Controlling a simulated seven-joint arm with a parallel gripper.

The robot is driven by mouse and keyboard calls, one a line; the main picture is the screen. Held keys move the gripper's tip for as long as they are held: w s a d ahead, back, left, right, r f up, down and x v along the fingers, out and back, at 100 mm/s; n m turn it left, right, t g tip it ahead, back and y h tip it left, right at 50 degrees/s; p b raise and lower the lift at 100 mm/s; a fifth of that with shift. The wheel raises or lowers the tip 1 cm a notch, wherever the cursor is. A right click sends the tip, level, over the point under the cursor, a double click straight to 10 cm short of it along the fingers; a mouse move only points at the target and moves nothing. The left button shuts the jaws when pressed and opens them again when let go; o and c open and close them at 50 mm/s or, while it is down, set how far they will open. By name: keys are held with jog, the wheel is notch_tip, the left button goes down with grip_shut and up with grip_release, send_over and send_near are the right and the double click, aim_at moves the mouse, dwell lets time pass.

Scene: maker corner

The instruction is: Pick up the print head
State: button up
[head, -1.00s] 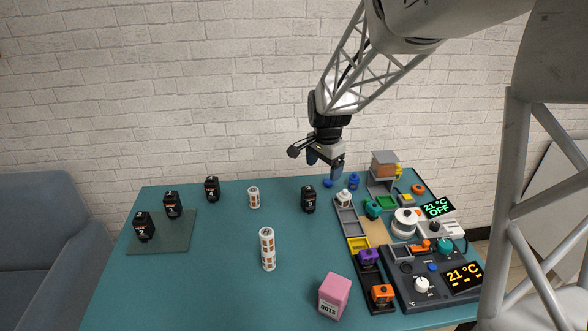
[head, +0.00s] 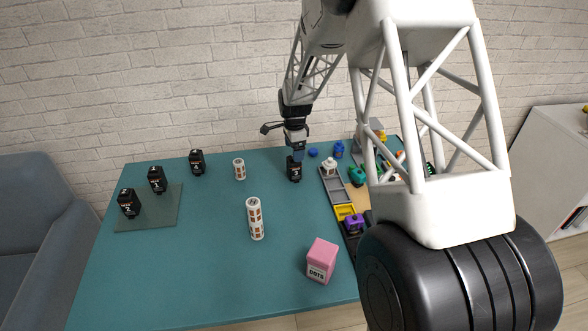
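Several black numbered units stand on the teal table, and I take these to be the print heads, though I cannot be sure. One black unit (head: 294,173) stands upright just left of the grey tray row. My gripper (head: 294,157) is pointing down right at its top. Three more black units (head: 129,203) (head: 158,180) (head: 197,162) stand at the left, on or near a dark green mat (head: 150,222).
White-and-brown cylinders (head: 239,169) (head: 255,219) stand mid-table, with a pink DOTS box (head: 321,261) at the front. Small trays with a white piece (head: 330,167), a teal piece (head: 357,176) and a purple piece (head: 354,223) lie at right. My arm hides the right end.

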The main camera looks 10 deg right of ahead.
aim_at(294, 164)
jog(key=shift+f, duration=0.1)
jog(key=shift+f, duration=1.2)
jog(key=shift+f, duration=0.1)
jog(key=shift+f, duration=2.5)
jog(key=c, duration=1.1)
jog(key=shift+r, duration=0.1)
